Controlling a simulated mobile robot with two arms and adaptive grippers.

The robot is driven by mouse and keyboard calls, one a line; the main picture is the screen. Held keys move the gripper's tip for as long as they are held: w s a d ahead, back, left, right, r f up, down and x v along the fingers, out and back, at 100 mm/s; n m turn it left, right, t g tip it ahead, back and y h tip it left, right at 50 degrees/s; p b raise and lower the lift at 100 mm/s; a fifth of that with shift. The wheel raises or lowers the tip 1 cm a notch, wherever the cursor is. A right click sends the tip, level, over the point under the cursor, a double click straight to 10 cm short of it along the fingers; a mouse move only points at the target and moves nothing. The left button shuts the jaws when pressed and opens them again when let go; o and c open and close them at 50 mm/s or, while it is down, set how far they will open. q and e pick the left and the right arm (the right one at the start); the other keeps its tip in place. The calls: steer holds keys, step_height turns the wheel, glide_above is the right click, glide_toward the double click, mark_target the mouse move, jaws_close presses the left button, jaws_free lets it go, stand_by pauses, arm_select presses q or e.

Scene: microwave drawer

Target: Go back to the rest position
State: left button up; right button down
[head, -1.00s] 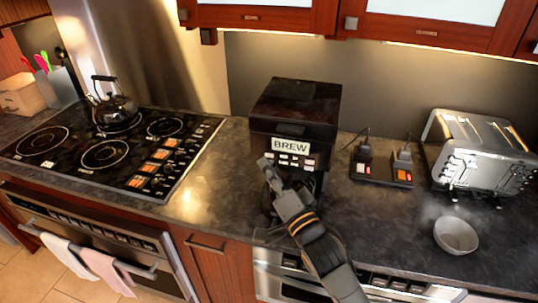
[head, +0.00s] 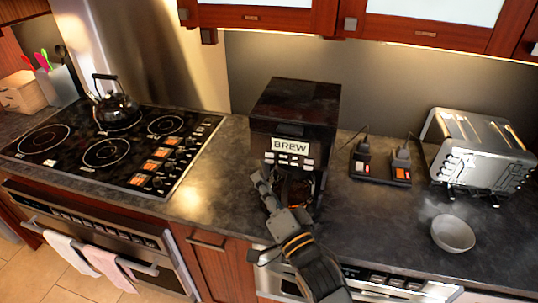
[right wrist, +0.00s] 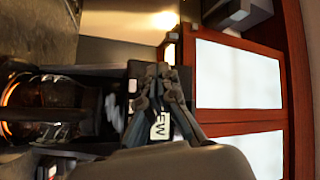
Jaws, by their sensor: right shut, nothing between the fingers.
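My right gripper (head: 264,181) is shut and empty. It is in front of the black coffee machine with the BREW label (head: 291,145), just below its row of buttons. In the right wrist view the shut fingers (right wrist: 160,75) overlap the machine's label (right wrist: 160,126). A glass coffee pot (head: 297,190) is in the machine, partly hidden by my gripper in the head view. It also shows at the left of the right wrist view (right wrist: 50,100). My left gripper is not in view.
A microwave drawer front (head: 385,283) lies under the counter. A grey bowl (head: 453,234), a toaster (head: 478,155) and a black switch box (head: 381,170) stand to the right. A stove (head: 110,150) with a kettle (head: 116,108) is at the left. Cabinets (head: 430,30) hang above.

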stand_by(0.3)
steer(key=s+d+f+n+g+h, duration=0.1)
steer(key=s+d+f+g+h, duration=0.2)
steer(key=d+f, duration=0.3)
steer(key=s+d+f+n+g+h, duration=0.1)
steer(key=s+d+f+g+h, duration=0.2)
steer(key=d+f, duration=0.35)
steer(key=s+d+f+n+g+h, duration=0.25)
steer(key=s+d+f+g, duration=0.2)
steer(key=s, duration=0.55)
steer(key=s+d+f+n+g+h, duration=0.1)
steer(key=s+d+f+n+g, duration=0.35)
steer(key=s, duration=0.55)
step_height(320, 180, down, 34)
steer(key=s+m+b, duration=0.1)
steer(key=s+b, duration=0.2)
steer(key=b, duration=0.1)
steer(key=s+d+f+g+b, duration=0.2)
steer(key=s+d+f+b, duration=0.1)
steer(key=s+f, duration=1.2)
steer(key=shift+s+d+f, duration=0.25)
steer(key=shift+f, duration=0.4)
